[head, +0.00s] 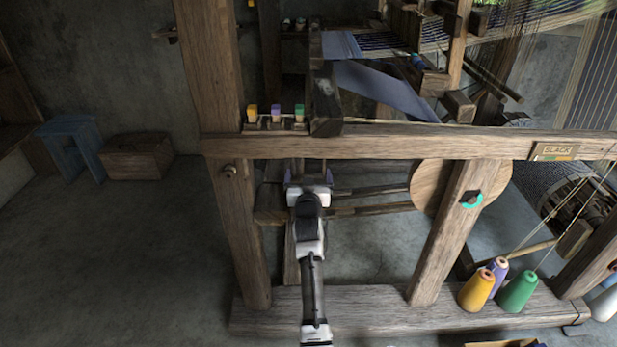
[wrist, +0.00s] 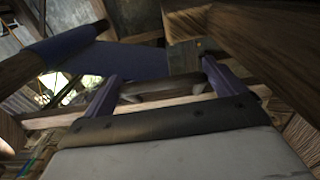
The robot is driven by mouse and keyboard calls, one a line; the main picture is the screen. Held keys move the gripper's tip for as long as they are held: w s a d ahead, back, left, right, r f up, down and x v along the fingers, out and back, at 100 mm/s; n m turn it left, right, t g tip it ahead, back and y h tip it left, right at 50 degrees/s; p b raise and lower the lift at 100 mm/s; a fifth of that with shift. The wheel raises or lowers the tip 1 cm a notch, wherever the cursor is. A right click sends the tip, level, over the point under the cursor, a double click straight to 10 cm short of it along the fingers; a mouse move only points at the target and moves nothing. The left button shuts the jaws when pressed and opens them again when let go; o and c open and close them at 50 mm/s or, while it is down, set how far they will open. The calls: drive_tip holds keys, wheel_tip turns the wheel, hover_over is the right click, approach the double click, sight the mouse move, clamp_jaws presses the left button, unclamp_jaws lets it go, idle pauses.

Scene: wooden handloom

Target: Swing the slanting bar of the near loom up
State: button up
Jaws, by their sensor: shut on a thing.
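The near loom's wooden frame (head: 400,146) fills the middle of the head view. My gripper (head: 308,178) is under its long crossbeam, between the left post and the round wooden disc. The two purple fingers stand apart with a wooden bar (wrist: 165,88) between them in the wrist view, where my gripper (wrist: 168,84) also shows. I take this for the slanting bar; my gripper is shut on it. In the head view my gripper and arm hide most of it, so its tilt cannot be told.
The wooden disc (head: 432,186) and two thin rods (head: 375,210) are right of my gripper. The left post (head: 232,215) is close on the left. Thread cones (head: 477,291) stand on the foot beam. A blue stool (head: 72,133) and wooden box (head: 137,156) stand far left; floor before them is clear.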

drive_tip(key=shift+d+r+n+p, duration=0.25)
drive_tip(key=shift+r+n+p, duration=0.2)
drive_tip(key=shift+r, duration=0.3)
drive_tip(key=shift+d+r+n+p, duration=0.2)
drive_tip(key=shift+r+n+p, duration=0.25)
drive_tip(key=shift+r, duration=0.25)
drive_tip(key=o, duration=1)
drive_tip(key=shift+r, duration=0.1)
drive_tip(key=shift+o, duration=0.2)
drive_tip(key=shift+s, duration=0.15)
drive_tip(key=s, duration=1.3)
drive_tip(key=shift+s+b, duration=0.3)
drive_tip(key=shift+b, duration=0.15)
